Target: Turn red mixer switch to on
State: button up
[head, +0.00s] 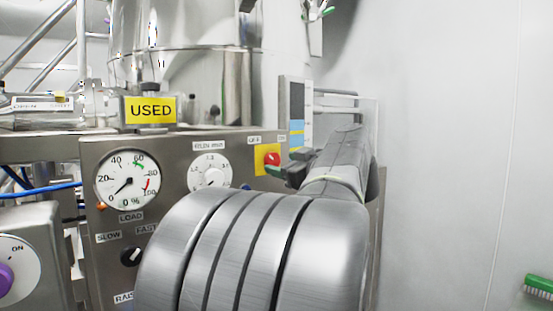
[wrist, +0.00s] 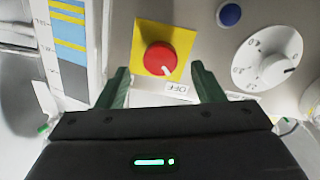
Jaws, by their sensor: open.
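The red mixer switch (head: 272,158) is a round red knob on a yellow square plate (head: 262,166), at the upper right of the steel control panel. An OFF label (head: 254,140) and a smaller label to its right sit above it. In the wrist view, the red knob (wrist: 159,58) shows a white mark pointing down and right, towards the upside-down OFF label (wrist: 176,88). My gripper (head: 289,162) is open, just right of the switch. In the wrist view, my gripper's green fingers (wrist: 160,70) stand apart, with the knob ahead between their tips. No contact shows.
A run-time dial (head: 210,173) and a load gauge (head: 127,186) are left of the switch. A blue button (wrist: 229,15) is near the knob. A striped display (head: 297,110) stands behind my gripper. A yellow USED sign (head: 150,110) is above the panel.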

aim_at(274, 161)
jog(key=shift+p+x, duration=0.35)
jog(key=shift+x, duration=1.5)
jog(key=c, duration=1)
jog(key=shift+o, duration=0.2)
